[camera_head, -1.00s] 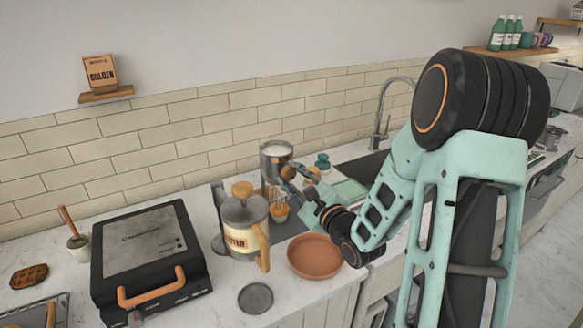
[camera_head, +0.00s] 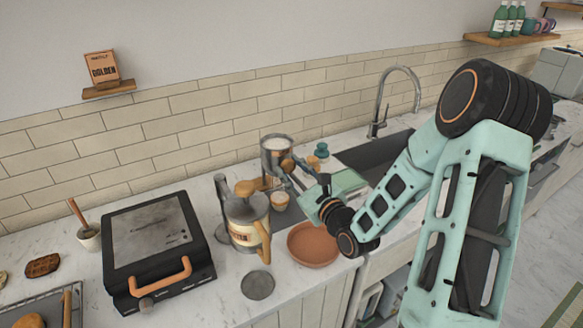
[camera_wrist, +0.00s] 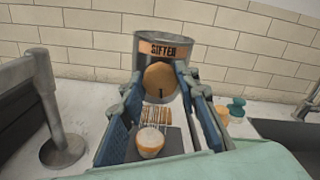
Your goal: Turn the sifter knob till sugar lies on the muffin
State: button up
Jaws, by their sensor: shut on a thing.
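The sifter (camera_wrist: 193,50) is a metal cup with an orange "SIFTER" band, filled with white at its top in the head view (camera_head: 276,142). Its round wooden knob (camera_wrist: 160,80) faces my wrist camera. My gripper (camera_wrist: 163,92) is shut on the knob, one finger on each side; it also shows in the head view (camera_head: 290,172). The muffin (camera_wrist: 150,144) stands below the sifter in a pale cup, with a whitish top, and it shows in the head view (camera_head: 279,200). Pale streaks (camera_wrist: 157,116) show between the knob and the muffin.
A press pot (camera_head: 246,222) stands left of my gripper. A terracotta bowl (camera_head: 312,246) lies below my wrist. A black grill (camera_head: 158,250) stands at left, the tap (camera_head: 384,100) and sink at right. A grey disc (camera_head: 257,285) lies near the counter's front edge.

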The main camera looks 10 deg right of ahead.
jog(key=shift+r, duration=0.1)
jog(key=o, duration=1.2)
jog(key=shift+c, duration=0.2)
jog(key=v, duration=0.7)
jog(key=shift+s, duration=0.2)
